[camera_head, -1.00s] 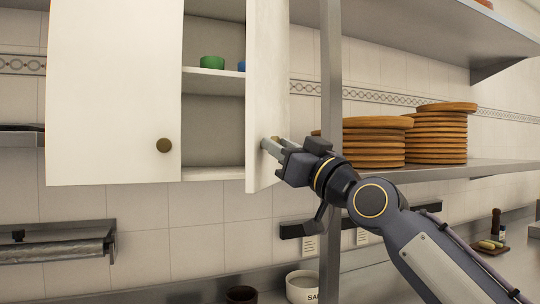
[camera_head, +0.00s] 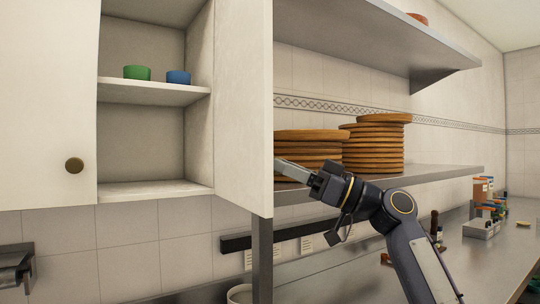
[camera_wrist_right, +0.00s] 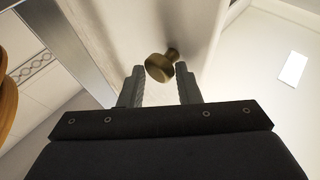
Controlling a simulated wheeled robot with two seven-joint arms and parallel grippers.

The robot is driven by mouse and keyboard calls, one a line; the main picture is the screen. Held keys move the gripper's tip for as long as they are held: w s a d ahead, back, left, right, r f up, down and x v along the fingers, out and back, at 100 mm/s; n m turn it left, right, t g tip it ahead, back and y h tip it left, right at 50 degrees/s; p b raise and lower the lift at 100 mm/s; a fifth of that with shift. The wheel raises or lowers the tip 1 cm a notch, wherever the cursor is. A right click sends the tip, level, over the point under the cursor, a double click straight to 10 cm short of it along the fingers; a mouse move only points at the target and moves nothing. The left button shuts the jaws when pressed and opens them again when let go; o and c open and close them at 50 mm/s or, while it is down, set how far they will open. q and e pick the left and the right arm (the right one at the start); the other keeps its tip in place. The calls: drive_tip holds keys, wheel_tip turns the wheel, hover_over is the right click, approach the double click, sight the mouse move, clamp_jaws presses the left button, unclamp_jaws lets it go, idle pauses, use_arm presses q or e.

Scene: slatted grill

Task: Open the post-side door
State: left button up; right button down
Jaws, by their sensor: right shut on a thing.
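The post-side door (camera_head: 243,110) of the white wall cabinet stands wide open, its inner face toward me in the head view. My right gripper (camera_head: 282,168) is at the door's outer face, by its free edge, and the fingertips are partly hidden behind that edge. In the right wrist view the brass knob (camera_wrist_right: 160,66) of the door sits between the two fingers, and the jaws are shut on it. My left gripper is not in view.
The other cabinet door (camera_head: 45,100) is closed, with its own knob (camera_head: 74,166). A green cup (camera_head: 137,73) and a blue cup (camera_head: 178,77) stand on the inner shelf. Stacked wooden boards (camera_head: 375,145) fill a metal shelf (camera_head: 440,172) behind my gripper. A metal post (camera_head: 262,255) stands below the door.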

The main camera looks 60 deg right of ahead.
drive_tip(key=shift+s+d+r+h+p, duration=0.1)
drive_tip(key=shift+d+h+p, duration=0.05)
drive_tip(key=shift+d, duration=0.4)
drive_tip(key=shift+d+r+h+p, duration=0.1)
drive_tip(key=shift+d+h+p, duration=0.05)
drive_tip(key=shift+d, duration=0.35)
drive_tip(key=shift+a, duration=0.1)
